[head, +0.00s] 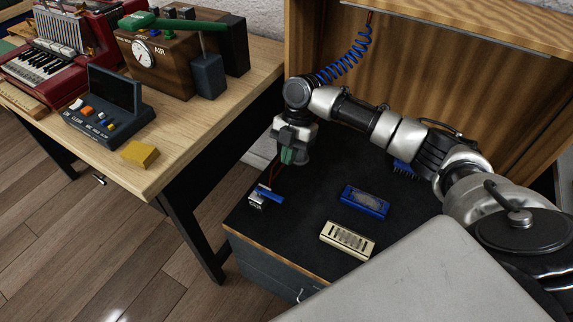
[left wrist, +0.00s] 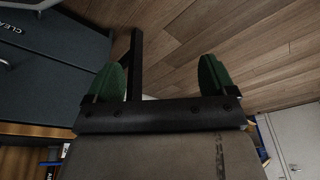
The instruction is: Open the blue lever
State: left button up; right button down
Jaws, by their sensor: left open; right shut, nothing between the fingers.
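A small blue lever (head: 270,194) sits on a silver fitting (head: 256,202) near the left corner of the black-topped cabinet (head: 300,215). My right gripper (head: 288,158) points down above and slightly to the right of the lever, apart from it. Its green fingertips are shut with nothing between them. My left gripper (left wrist: 162,78) shows only in the left wrist view. Its two green fingers are wide apart and empty, with wooden floor and a dark table leg behind them. The lever is not seen in the left wrist view.
A blue harmonica (head: 364,202) and a cream one (head: 347,240) lie on the cabinet top. A blue coiled hose (head: 345,58) hangs behind my right arm. The left table holds a button console (head: 108,105), a yellow block (head: 140,154) and a wooden gauge box (head: 165,60).

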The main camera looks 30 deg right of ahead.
aim_at(269, 195)
jog(key=b+x, duration=0.1)
jog(key=x, duration=0.6)
jog(key=shift+f, duration=0.2)
pick_arm(q)
jog(key=shift+w+v, duration=0.2)
jog(key=shift+v, duration=0.75)
jog(key=shift+w+v, duration=0.15)
jog(key=shift+v, duration=0.75)
jog(key=shift+w+v, duration=0.2)
jog(key=shift+v, duration=0.75)
pick_arm(e)
jog(key=shift+s+a+f, duration=0.15)
jog(key=shift+a+f, duration=0.05)
jog(key=shift+f, duration=0.3)
